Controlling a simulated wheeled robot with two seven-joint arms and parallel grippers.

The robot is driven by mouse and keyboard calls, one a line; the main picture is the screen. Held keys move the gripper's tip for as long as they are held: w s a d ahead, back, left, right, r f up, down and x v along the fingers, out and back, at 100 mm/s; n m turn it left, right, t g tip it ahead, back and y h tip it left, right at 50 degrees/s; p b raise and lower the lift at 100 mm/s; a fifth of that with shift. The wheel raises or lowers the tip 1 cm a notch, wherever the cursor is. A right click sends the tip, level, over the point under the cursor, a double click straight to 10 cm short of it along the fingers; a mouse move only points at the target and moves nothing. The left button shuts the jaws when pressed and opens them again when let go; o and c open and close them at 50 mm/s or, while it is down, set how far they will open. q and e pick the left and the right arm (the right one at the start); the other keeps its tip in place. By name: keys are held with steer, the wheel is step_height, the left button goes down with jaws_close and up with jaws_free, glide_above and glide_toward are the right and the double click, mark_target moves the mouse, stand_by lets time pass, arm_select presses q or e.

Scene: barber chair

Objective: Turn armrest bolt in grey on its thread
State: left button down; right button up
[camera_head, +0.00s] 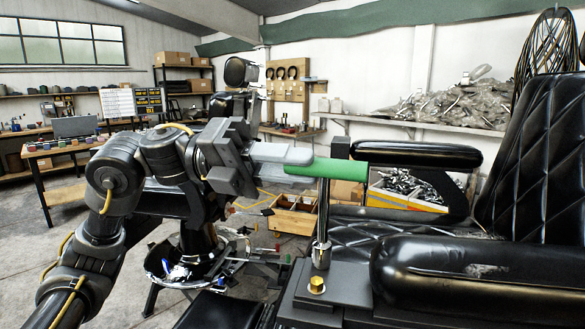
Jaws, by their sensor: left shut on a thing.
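My left gripper (300,160) comes in from the left and is shut on a tool with a green handle (340,169). The handle lies level and points right. A shiny shaft (323,215) runs down from it to a wider chrome end (321,255) at the dark bracket (335,283) by the near armrest (440,270). I cannot tell a grey bolt apart from this chrome end; its contact with the bracket is unclear. A brass-coloured bolt head (316,285) shows on the bracket just in front. My right gripper is not in view.
The quilted black chair back (535,170) and far armrest (417,154) stand to the right. A yellow-edged bin of metal parts (400,200) and a wooden crate (294,217) lie behind. A round tray with tools (180,270) is at the lower left.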

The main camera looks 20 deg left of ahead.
arm_select(q)
steer(key=shift+s+f+n+t+b, duration=0.1)
steer(key=shift+s+n+t+b, duration=0.15)
steer(key=shift+n+t, duration=0.55)
steer(key=shift+s+n+t+y, duration=0.2)
steer(key=shift+n+t+y, duration=0.15)
steer(key=shift+t, duration=0.75)
steer(key=shift+s+d+r+n+t+y+p, duration=0.1)
steer(key=shift+s+r+n+t+y+p, duration=0.15)
steer(key=shift+n+t, duration=0.3)
steer(key=shift+s+d+n+t+y+p, duration=0.15)
steer(key=shift+n+t+p, duration=0.15)
steer(key=shift+t, duration=0.35)
steer(key=shift+n+t, duration=0.3)
steer(key=shift+t, duration=0.1)
steer(key=shift+f, duration=0.1)
